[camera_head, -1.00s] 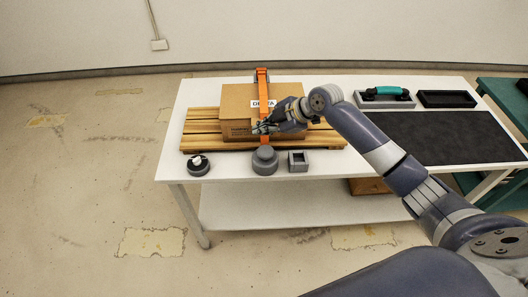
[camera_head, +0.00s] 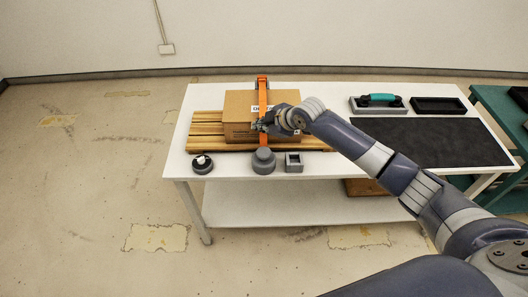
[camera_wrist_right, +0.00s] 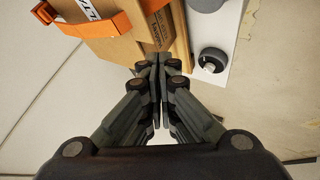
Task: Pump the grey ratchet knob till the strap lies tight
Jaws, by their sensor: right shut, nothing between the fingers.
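The grey ratchet knob (camera_head: 263,161) stands at the table's front edge, at the lower end of the orange strap (camera_head: 263,98). Part of a grey round thing, likely the knob, shows at the top of the wrist view (camera_wrist_right: 206,4). The strap runs over the cardboard box (camera_head: 285,100) and down its front; it also shows in the wrist view (camera_wrist_right: 105,23). I cannot tell how tight it lies. My right gripper (camera_head: 259,126) is shut and empty before the box front, above and apart from the knob. Its closed fingers fill the wrist view's middle (camera_wrist_right: 158,62). My left gripper is out of view.
The box sits on wooden slats (camera_head: 208,130). A dark round piece with a white top (camera_head: 202,164) stands left of the knob, a square grey holder (camera_head: 294,162) right of it. A teal-handled tool (camera_head: 378,98), a black tray (camera_head: 438,105) and a dark mat (camera_head: 430,142) lie to the right.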

